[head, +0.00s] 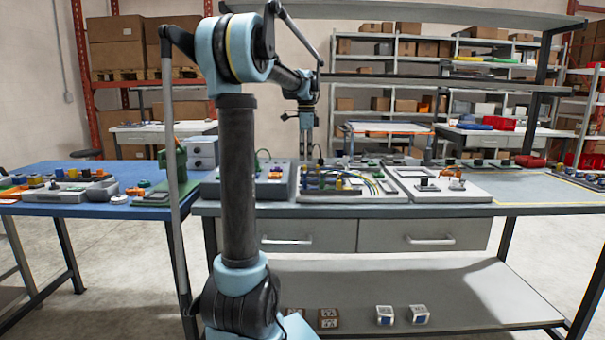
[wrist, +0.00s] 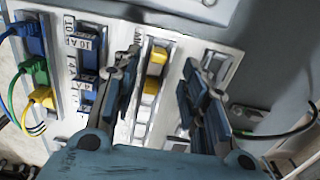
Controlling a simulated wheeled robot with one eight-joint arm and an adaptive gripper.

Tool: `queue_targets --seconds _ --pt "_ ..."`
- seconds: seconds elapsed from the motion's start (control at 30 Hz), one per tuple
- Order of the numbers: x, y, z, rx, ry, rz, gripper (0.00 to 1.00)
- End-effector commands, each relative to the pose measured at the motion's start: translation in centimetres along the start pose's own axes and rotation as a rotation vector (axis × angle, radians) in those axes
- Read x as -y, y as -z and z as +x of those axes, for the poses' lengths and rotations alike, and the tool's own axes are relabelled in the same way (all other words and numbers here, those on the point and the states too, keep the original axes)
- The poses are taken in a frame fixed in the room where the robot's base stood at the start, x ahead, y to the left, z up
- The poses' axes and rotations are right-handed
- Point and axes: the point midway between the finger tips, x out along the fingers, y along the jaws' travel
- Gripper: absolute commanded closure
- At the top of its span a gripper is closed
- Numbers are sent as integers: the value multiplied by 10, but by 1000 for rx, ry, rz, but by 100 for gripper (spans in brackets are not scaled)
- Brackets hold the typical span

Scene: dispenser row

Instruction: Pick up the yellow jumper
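In the wrist view a yellow plug (wrist: 42,97) with a yellow cable sits in a slotted rail at the left, below a green plug (wrist: 33,70) and a blue plug (wrist: 30,38). Yellow pieces (wrist: 156,58) also show in a white slot between my fingers. I cannot tell which of these is the yellow jumper. My gripper (wrist: 160,68) is open and empty over this white slot, with one finger on each side. In the head view my gripper (head: 306,152) is low over the rack, too small for detail there.
Blue parts (wrist: 87,47) sit in a slot beside my left finger. In the head view a grey box (head: 265,183) and a white tray (head: 440,184) flank the cable rack (head: 345,184). The worktable's right end (head: 540,190) is mostly clear. A blue table (head: 60,205) stands at left.

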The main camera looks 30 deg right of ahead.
Motion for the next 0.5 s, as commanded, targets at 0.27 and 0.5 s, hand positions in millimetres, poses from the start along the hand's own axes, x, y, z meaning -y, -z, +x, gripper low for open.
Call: queue_targets --seconds 0.27,0.5 --pt "-2 -4 36 0 0 0 60" --pt "-2 -4 48 0 0 -1 60"
